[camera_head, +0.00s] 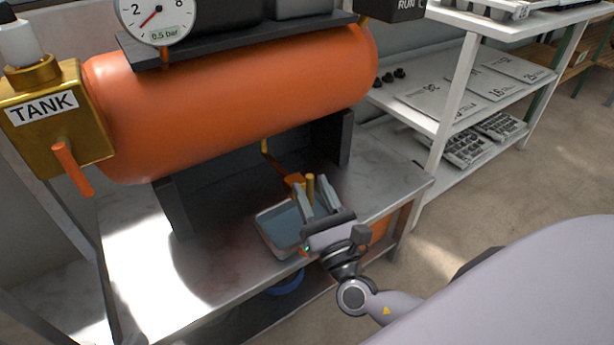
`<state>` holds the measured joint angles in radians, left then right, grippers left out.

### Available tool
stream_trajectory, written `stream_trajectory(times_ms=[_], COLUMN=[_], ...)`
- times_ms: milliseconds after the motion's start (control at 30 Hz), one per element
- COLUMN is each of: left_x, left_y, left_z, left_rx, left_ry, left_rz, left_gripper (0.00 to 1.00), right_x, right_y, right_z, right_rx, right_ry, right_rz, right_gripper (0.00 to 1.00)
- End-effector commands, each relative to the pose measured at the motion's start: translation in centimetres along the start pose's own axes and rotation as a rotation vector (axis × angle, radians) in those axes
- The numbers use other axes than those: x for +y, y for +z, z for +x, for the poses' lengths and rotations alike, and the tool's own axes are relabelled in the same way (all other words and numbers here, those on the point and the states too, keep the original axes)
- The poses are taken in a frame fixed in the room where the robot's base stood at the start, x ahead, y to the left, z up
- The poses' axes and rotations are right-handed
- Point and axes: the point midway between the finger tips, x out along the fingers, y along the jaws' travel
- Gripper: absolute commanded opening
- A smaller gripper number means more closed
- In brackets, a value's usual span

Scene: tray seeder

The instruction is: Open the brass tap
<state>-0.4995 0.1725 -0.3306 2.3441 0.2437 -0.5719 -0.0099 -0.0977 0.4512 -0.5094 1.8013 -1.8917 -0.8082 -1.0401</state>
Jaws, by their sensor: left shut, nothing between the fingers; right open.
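A small brass tap (265,147) hangs below the orange tank, with an orange lever (292,180) leading toward my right gripper. A short upright brass piece (311,187) shows between or just behind the fingers; I cannot tell how it joins the lever. My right gripper (315,190) is open, its two grey fingers apart and pointing up and away, over a shallow blue-grey tray. No contact with the lever can be made out. A larger brass block (60,135) labelled TANK, with its own orange lever (72,168), sits at the tank's left end. My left gripper is not in view.
The orange tank (230,100) rests on dark supports (345,138) above a metal bench (140,265). A gauge (157,14) is on top. The tray (268,236) stands near the bench's front edge. A blue bowl (287,283) is below. White shelves (425,118) stand at right.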

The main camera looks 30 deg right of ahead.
Motion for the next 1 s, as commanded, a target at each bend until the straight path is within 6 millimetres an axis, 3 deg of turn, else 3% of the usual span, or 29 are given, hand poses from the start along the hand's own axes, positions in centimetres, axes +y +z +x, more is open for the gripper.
stream_trajectory(times_ms=[100,300,1000], left_x=[0.0,0.0,0.2], left_y=[-0.1,0.1,0.0], left_z=[0.2,0.3,0.1], left_rx=[-0.002,-0.009,-0.007], left_ry=[0.002,0.004,0.004], left_rz=[-0.001,-0.007,-0.016], left_gripper=[0.00,0.00,0.00], right_x=[0.0,0.0,0.0], right_y=[0.0,0.0,0.0], right_z=[-1.9,-3.4,-3.4], right_rx=[0.003,0.000,0.000], right_ry=[0.002,0.001,0.000], right_rz=[0.000,0.000,0.001], right_gripper=[0.41,0.41,0.41])
